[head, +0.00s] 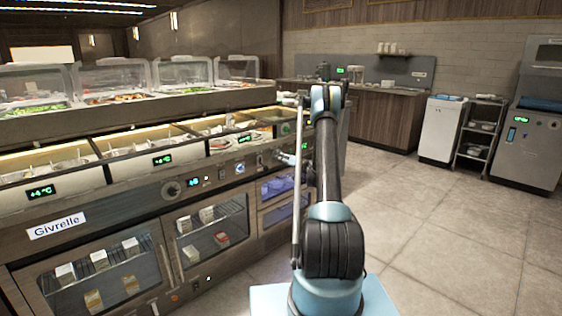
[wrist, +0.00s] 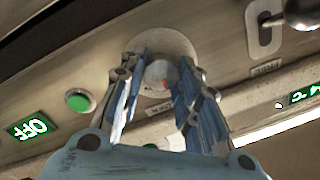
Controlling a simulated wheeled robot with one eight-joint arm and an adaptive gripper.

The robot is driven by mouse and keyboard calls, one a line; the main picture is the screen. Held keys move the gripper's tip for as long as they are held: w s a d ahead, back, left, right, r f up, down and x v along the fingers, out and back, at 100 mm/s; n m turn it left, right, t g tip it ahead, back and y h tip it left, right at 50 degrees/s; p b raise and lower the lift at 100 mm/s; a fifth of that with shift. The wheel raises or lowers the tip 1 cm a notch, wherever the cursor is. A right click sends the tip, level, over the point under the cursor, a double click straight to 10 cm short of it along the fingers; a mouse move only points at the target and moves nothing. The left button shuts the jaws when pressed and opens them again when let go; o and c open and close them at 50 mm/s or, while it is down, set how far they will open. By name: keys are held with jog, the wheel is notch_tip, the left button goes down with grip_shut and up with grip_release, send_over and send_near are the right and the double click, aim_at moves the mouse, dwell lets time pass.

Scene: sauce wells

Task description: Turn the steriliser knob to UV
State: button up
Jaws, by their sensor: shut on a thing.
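The steriliser knob (wrist: 159,73) is a pale round dial with a small red mark, on a round plate on the counter's front panel. In the wrist view my gripper (wrist: 161,82) has its two blue-padded fingers on either side of the knob, shut on it. A tilted green display (wrist: 27,128) reads OFF, left of a green button (wrist: 78,101). In the head view my gripper (head: 288,158) is small and partly hidden by my arm at the panel's far end.
The counter (head: 110,218) carries other dials (head: 172,190), temperature displays and glass-fronted cabinets. Clear lids (head: 180,72) stand above food wells. Open tiled floor (head: 450,230) lies to the right.

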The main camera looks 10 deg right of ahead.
jog(key=m, duration=0.5)
jog(key=shift+w+d+f, duration=0.1)
jog(key=shift+d, duration=0.15)
jog(key=shift+f+m+t, duration=0.1)
jog(key=shift+m+t, duration=0.3)
jog(key=shift+m, duration=1.9)
jog(key=o, duration=1)
jog(key=shift+f, duration=0.1)
jog(key=shift+o, duration=0.4)
jog(key=shift+a, duration=0.1)
jog(key=v, duration=1.2)
